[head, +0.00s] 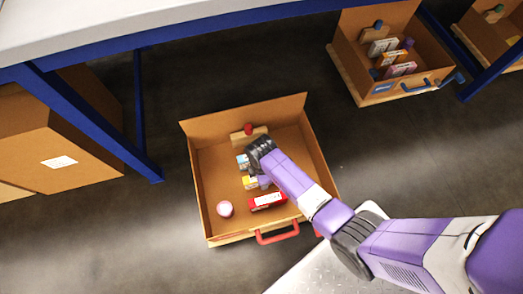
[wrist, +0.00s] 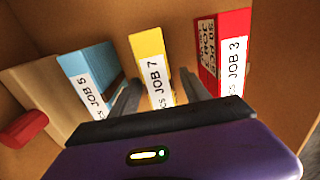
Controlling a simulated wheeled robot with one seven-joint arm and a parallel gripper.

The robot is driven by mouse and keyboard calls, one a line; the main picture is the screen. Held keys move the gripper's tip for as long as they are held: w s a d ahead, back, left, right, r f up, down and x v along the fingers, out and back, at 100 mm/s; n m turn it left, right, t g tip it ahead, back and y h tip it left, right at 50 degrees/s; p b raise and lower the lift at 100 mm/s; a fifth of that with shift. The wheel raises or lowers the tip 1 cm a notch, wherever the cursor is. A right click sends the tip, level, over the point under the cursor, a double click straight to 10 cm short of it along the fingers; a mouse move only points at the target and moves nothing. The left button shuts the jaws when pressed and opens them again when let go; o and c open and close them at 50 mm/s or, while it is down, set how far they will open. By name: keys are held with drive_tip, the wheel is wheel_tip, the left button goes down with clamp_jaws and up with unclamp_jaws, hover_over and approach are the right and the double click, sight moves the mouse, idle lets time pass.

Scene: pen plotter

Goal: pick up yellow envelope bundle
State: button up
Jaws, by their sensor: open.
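The yellow envelope bundle (wrist: 149,50) stands upright in the wrist view, with a white "JOB 7" label on its edge. In the head view a small yellow part (head: 250,182) shows beside my arm; the rest is hidden. My gripper (wrist: 155,95) is open, with one finger on each side of the yellow bundle near its labelled edge. I cannot tell whether the fingers touch it. In the head view my gripper is over the open box, its fingertips largely hidden by my wrist.
A blue "JOB 5" bundle (wrist: 88,68) stands to the left and a red "JOB 3" bundle (wrist: 224,50) to the right. A blue-framed table (head: 140,100) stands behind. Another filled box (head: 350,75) is at upper right.

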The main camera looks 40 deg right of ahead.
drive_tip(key=shift+f, duration=0.7)
clamp_jaws()
drive_tip(key=shift+r, duration=0.2)
